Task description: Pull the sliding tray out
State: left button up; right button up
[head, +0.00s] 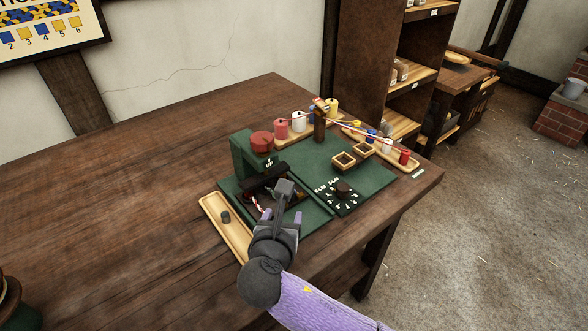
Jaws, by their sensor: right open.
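A green machine base (307,168) lies on the brown table. At its front left, under a green bracket (241,150) with a red knob (261,141), is a dark recess (258,198) with red and white strands in it. I cannot clearly tell the sliding tray's edges there. My right gripper (283,214) is open over the front of this recess, its purple fingers apart. A grey block (285,187) shows just beyond the fingers; whether it touches them I cannot tell. The gripper hides part of the recess. My left gripper is out of view.
A pale wooden tray (238,241) with a dark peg (225,217) lies left of the base. A black dial (343,188) and two small wooden frames sit at right. Coloured spools (281,129) stand behind.

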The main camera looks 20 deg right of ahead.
aim_at(286, 210)
jog(key=b+x, duration=0.1)
jog(key=x, duration=0.1)
jog(key=b+x, duration=0.2)
jog(key=shift+w+d+f, duration=0.1)
jog(key=shift+w+f, duration=0.05)
jog(key=shift+f, duration=0.2)
jog(key=b+x, duration=0.2)
jog(key=x, duration=0.2)
jog(key=shift+w+b, duration=0.2)
jog(key=shift+b, duration=0.1)
jog(key=shift+w+d, duration=0.15)
jog(key=shift+w, duration=0.05)
jog(key=shift+r, duration=0.15)
jog(key=shift+c, duration=0.3)
jog(key=c, duration=0.7)
grip_shut()
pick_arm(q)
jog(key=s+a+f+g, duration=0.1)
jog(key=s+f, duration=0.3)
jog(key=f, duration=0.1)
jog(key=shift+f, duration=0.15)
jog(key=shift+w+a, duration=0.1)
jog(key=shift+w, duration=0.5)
